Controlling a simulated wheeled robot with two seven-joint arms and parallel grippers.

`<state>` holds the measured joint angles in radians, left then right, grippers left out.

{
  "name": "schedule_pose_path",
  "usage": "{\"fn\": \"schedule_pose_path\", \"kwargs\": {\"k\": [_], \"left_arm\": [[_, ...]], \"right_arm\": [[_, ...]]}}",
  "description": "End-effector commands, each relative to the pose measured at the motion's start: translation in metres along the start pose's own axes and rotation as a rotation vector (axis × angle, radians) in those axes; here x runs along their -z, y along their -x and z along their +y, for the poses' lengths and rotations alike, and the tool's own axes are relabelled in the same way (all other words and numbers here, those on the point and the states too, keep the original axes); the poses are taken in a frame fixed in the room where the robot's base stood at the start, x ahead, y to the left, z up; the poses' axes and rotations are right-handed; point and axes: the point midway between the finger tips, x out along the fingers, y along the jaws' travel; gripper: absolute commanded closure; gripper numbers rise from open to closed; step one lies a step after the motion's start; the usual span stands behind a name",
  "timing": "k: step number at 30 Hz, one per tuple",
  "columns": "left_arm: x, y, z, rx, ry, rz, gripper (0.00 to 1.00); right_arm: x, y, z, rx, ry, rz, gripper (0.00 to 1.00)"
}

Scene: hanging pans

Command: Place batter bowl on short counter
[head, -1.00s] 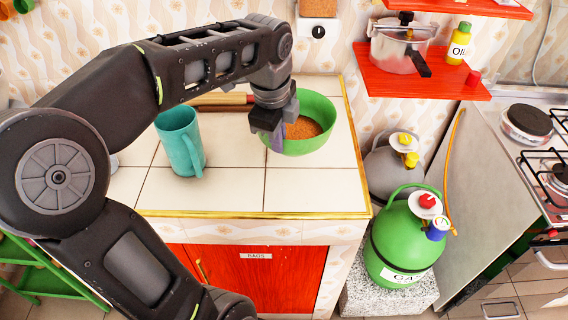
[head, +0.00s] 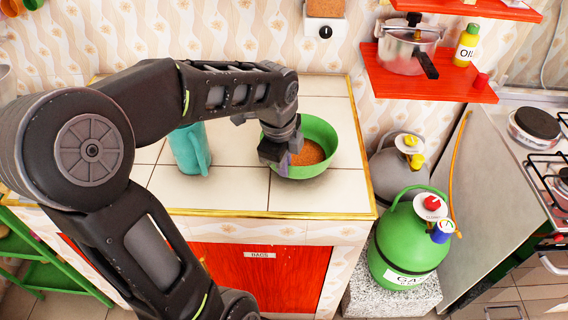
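The batter bowl is a green bowl (head: 327,133) with brown-orange contents, standing on the white tiled counter (head: 315,196) with a gold edge. My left gripper (head: 281,166) is over the bowl's left rim, pointing down. A small purplish finger part shows inside the rim. Whether the fingers are closed on the rim is hidden by the gripper body. My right gripper is not in view. Which surface is the short counter I cannot tell for sure; a low speckled stone block (head: 392,297) stands to the right of the tiled counter.
A teal jug (head: 190,150) stands left of the bowl, partly behind my arm. A green gas cylinder (head: 408,240) stands on the stone block, a grey one (head: 390,172) behind it. A red shelf (head: 455,92) holds a pressure cooker (head: 405,50). A stove (head: 550,165) is at right.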

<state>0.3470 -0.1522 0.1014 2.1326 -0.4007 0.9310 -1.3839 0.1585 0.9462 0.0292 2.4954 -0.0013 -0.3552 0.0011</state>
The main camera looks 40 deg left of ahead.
Motion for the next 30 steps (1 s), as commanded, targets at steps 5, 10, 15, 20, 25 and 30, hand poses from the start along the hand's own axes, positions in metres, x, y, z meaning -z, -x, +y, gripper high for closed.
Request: {"fn": "schedule_pose_path", "kwargs": {"k": [5, 10, 15, 20, 25, 30], "left_arm": [[0.0, 0.0012, -0.0011, 0.004, 0.0, 0.0, 1.0], [0.0001, -0.003, 0.0003, 0.001, 0.0, 0.0, 0.97], [0.0001, -0.0021, 0.0001, 0.001, 0.0, 0.0, 0.83], [0.0, -0.002, 0.0001, 0.001, 0.0, 0.0, 0.76], [0.0, -0.0015, -0.0001, 0.001, 0.0, 0.0, 0.76], [0.0, 0.0067, -0.0013, 0.004, 0.001, 0.0, 0.76]], "right_arm": [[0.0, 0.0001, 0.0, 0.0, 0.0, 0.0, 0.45], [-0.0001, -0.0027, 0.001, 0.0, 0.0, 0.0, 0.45], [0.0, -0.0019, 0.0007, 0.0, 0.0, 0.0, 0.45], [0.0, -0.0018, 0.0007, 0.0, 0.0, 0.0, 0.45], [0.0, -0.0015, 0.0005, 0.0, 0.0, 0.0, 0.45], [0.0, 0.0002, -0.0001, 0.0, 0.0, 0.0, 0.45]]}}
